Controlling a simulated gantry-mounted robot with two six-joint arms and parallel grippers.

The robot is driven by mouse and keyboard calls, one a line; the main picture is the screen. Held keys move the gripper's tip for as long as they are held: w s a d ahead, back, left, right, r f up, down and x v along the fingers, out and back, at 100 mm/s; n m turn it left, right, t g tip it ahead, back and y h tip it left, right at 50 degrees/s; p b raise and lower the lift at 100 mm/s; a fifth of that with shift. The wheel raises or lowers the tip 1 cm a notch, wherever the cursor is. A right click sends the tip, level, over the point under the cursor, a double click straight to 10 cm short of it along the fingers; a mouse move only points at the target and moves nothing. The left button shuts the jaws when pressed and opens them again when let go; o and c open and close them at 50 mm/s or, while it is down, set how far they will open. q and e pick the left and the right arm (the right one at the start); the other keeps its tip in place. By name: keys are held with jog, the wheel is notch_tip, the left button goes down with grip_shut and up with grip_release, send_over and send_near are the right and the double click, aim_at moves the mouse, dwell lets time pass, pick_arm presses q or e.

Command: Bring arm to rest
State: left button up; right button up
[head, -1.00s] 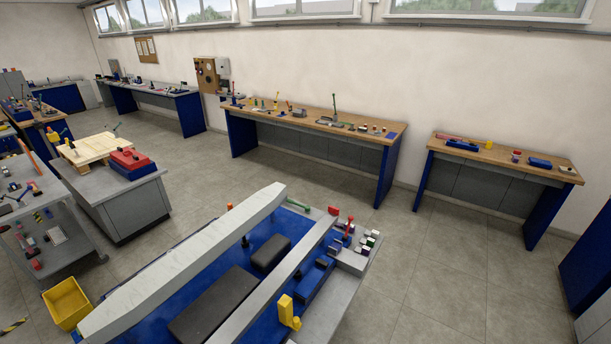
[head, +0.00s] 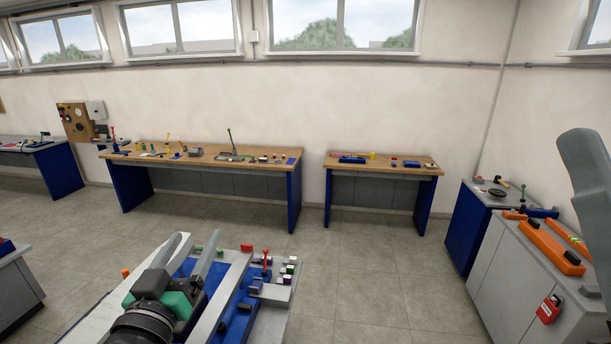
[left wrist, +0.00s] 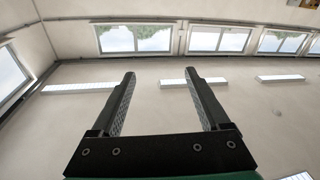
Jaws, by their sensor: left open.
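My left gripper (head: 189,262) shows at the bottom of the head view, in front of the blue and grey lift cart (head: 238,310). Its two grey fingers are spread and point away toward the back wall. In the left wrist view the fingers of my left gripper (left wrist: 160,90) stand apart with nothing between them, and only wall, windows and ceiling lights show beyond.
Two wooden-topped workbenches (head: 190,160) (head: 385,166) with small tools stand along the back wall. A grey cabinet (head: 515,270) with orange tools and a red padlock (head: 549,309) stands at the right. A blue cabinet (head: 468,235) is behind it. The floor (head: 390,275) between is clear.

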pick_arm(q)
jog(key=s+d+r+m+t+h, duration=0.1)
jog(key=s+r+t, duration=0.7)
jog(key=s+r, duration=1.2)
notch_tip(320, 180, up, 2)
jog(key=shift+s+d+m+h, duration=0.2)
jog(key=shift+d+m+h, duration=0.15)
jog(key=shift+m, duration=0.25)
